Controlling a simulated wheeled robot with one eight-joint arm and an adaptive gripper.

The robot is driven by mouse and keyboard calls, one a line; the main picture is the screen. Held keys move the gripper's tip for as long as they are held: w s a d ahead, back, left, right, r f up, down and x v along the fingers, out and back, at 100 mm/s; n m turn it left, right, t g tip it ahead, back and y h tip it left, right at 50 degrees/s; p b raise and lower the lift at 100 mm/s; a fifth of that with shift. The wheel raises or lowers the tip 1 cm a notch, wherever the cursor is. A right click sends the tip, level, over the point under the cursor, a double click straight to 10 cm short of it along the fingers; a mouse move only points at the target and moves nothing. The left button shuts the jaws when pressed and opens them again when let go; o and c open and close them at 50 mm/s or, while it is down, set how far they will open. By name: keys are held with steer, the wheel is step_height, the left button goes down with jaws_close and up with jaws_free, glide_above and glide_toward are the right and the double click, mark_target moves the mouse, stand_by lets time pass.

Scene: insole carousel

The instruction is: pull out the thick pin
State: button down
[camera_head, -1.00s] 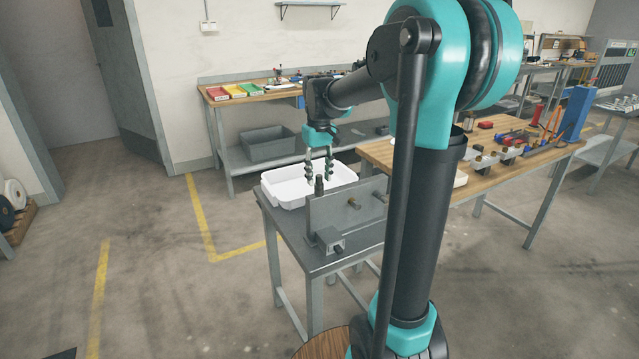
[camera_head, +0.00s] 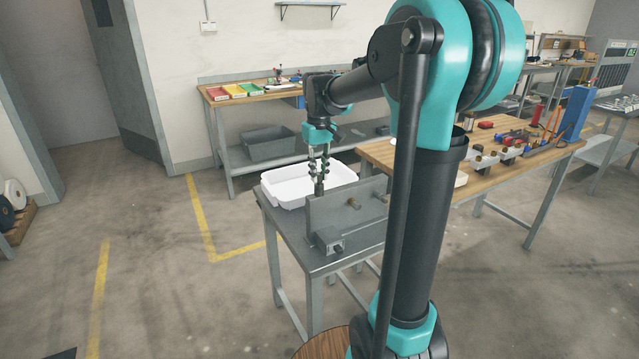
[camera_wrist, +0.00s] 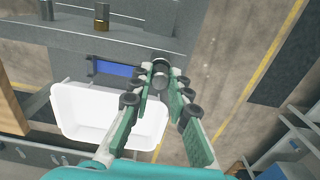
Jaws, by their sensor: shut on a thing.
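The thick pin (camera_head: 319,188) is dark and stands upright at the left end of a grey metal fixture plate (camera_head: 335,212). My gripper (camera_head: 319,181) reaches down from above with its fingers closed around the pin's upper part. In the wrist view, the pin's round dark top (camera_wrist: 161,70) sits between the fingertips (camera_wrist: 162,78). The pin's lower end is hidden by the plate.
A white tray (camera_head: 284,199) lies on the grey table (camera_head: 285,234) just behind the fixture. A small grey block (camera_head: 329,240) sits at the plate's front foot. A wooden workbench (camera_head: 381,153) with tools stands to the right. A blue area (camera_wrist: 118,69) shows beside the pin.

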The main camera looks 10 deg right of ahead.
mark_target(319, 173)
steer(key=shift+r, duration=2.65)
step_height(319, 173, up, 7)
steer(key=shift+s, duration=0.1)
stand_by(0.3)
